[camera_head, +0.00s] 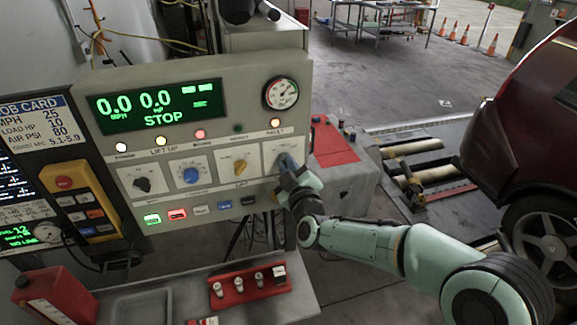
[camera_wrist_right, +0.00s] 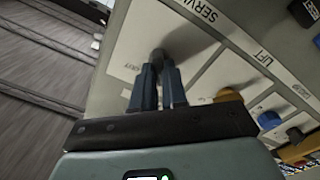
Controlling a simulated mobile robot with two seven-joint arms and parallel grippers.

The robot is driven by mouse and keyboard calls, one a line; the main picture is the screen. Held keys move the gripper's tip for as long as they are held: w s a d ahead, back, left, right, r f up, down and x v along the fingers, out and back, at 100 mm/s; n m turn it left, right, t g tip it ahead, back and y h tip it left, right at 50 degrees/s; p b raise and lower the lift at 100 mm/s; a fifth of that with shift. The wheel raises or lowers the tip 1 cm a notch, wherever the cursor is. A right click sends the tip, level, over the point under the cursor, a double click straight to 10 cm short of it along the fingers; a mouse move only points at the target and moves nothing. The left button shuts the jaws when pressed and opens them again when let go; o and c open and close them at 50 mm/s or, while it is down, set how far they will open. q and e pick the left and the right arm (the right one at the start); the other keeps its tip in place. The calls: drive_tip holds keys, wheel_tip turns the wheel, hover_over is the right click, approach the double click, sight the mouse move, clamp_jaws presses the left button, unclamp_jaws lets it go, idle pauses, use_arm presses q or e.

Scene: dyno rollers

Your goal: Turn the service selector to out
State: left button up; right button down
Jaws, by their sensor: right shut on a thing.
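The control panel (camera_head: 225,120) has a row of several knobs. The service selector (camera_wrist_right: 158,55) is the rightmost one in the head view, a dark grey knob on a pale plate under the label "SERV…" in the right wrist view. My right gripper (camera_head: 287,163) is at that plate and covers the knob in the head view. In the right wrist view its blue fingers (camera_wrist_right: 158,75) are closed on the knob. The selector's pointing direction is hidden by the fingers. The left gripper is not in view.
The yellow lift knob (camera_head: 239,166) sits just left of my gripper, with blue (camera_head: 191,175) and black (camera_head: 142,184) knobs farther left. Lit buttons (camera_head: 177,214) line the panel below. A red tray (camera_head: 250,287) is on the shelf. A car (camera_head: 530,130) stands at right.

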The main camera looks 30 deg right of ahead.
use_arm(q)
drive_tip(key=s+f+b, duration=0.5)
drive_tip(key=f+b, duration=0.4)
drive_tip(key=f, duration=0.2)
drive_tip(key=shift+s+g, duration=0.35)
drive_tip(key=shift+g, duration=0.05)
use_arm(e)
drive_tip(key=shift+d+m, duration=0.15)
drive_tip(key=shift+m, duration=3.8)
drive_tip(key=shift+d+m, duration=0.1)
drive_tip(key=shift+m, duration=3.85)
drive_tip(key=c, duration=1.2)
unclamp_jaws()
drive_tip(key=shift+o, duration=0.2)
